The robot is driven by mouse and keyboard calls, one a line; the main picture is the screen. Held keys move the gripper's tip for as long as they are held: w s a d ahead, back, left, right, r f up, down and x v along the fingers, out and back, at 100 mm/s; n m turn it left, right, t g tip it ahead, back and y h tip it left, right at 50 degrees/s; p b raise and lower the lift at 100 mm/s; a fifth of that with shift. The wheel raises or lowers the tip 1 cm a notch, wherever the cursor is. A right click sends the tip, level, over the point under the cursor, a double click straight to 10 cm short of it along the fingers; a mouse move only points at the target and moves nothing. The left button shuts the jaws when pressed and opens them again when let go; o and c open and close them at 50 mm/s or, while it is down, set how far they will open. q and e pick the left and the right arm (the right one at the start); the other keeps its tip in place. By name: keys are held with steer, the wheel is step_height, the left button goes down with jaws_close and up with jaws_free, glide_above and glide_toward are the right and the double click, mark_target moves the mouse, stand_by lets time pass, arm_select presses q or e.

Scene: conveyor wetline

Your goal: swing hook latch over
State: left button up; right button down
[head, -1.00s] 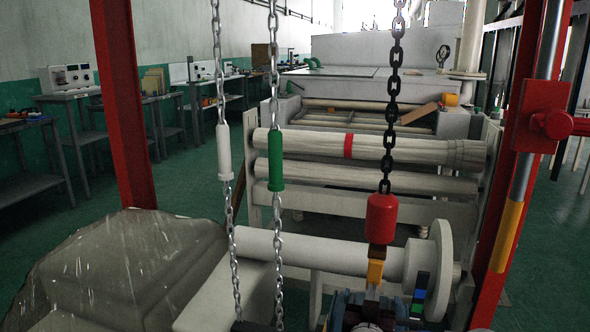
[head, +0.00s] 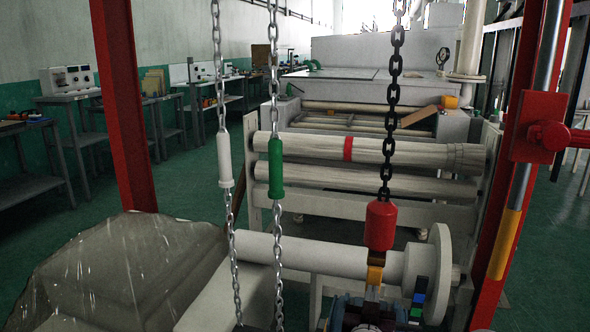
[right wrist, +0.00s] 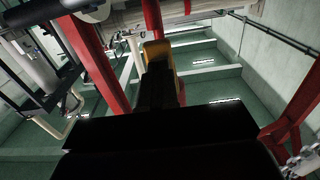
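A dark chain (head: 394,95) carries a red block (head: 380,226) right of the middle in the head view. Below the block are a dark brown piece and a small yellow piece (head: 375,275), possibly the hook and its latch; I cannot tell which way the latch lies. My right gripper (head: 371,297) is at the bottom, just under the yellow piece; its fingers are too small and covered to read. The right wrist view shows a yellow piece (right wrist: 157,54) at the end of a dark form, above a large black shape. My left gripper is not in view.
Pale chains with a white sleeve (head: 224,160) and a green sleeve (head: 275,168) hang on the left. A pale roller (head: 320,257) with an end disc lies close behind the hook area. Red posts (head: 125,110) stand at both sides. A wrapped bulk (head: 120,270) fills the lower left.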

steer(key=shift+s+a+r+p, duration=0.1)
steer(key=shift+s+r+p, duration=0.1)
steer(key=shift+r+p, duration=0.25)
steer(key=shift+s+r+p, duration=0.15)
steer(key=shift+r+p, duration=0.15)
steer(key=shift+r, duration=0.15)
steer(key=p+v, duration=0.1)
steer(key=v, duration=0.6)
